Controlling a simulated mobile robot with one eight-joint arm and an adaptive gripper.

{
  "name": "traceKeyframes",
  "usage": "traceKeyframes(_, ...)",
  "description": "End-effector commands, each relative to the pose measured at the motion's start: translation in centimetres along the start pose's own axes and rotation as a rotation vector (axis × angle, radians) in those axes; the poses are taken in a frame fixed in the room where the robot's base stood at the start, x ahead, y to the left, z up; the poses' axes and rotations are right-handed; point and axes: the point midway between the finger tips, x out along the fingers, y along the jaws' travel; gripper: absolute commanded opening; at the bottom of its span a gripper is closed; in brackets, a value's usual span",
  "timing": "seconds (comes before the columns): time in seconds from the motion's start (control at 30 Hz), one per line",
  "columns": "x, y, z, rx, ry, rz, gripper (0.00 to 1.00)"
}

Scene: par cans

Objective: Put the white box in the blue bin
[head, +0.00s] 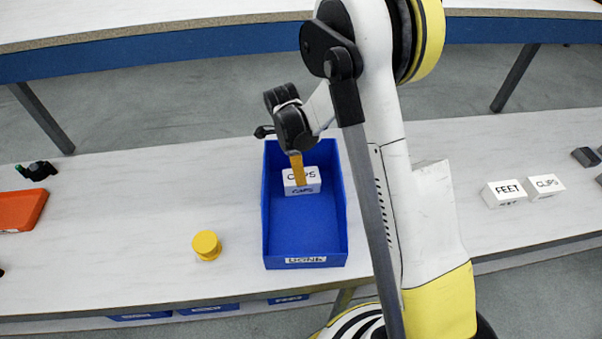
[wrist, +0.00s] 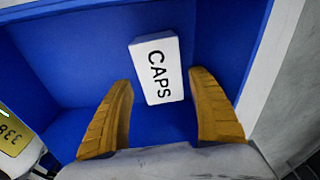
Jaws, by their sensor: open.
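A white box (head: 302,181) labelled "CAPS" lies inside the blue bin (head: 305,240), toward its far end. It also shows in the wrist view (wrist: 158,70), lying on the bin floor. My gripper (head: 301,182) is over the bin, above the white box. In the wrist view the two yellow fingers of my gripper (wrist: 163,90) are spread apart, one on each side of the box's near end, with clear gaps. The box is not held. In the head view the finger partly covers the box.
A yellow round part (head: 206,246) stands left of the bin. Two white boxes, "FEET" (head: 505,194) and "CLIPS" (head: 545,187), stand on the right of the table. An orange tray (head: 20,210) and a small black item (head: 36,171) are at the left.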

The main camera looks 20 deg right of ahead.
Motion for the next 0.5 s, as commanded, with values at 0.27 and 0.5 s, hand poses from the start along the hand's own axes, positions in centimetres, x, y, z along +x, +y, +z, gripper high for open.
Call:
traceKeyframes(0.27, -6.0, 0.0, -0.1, 0.001, 0.0, 0.0, 0.69)
traceKeyframes(0.5, -8.4, 0.3, -0.3, -0.042, -0.008, -0.015, 0.69)
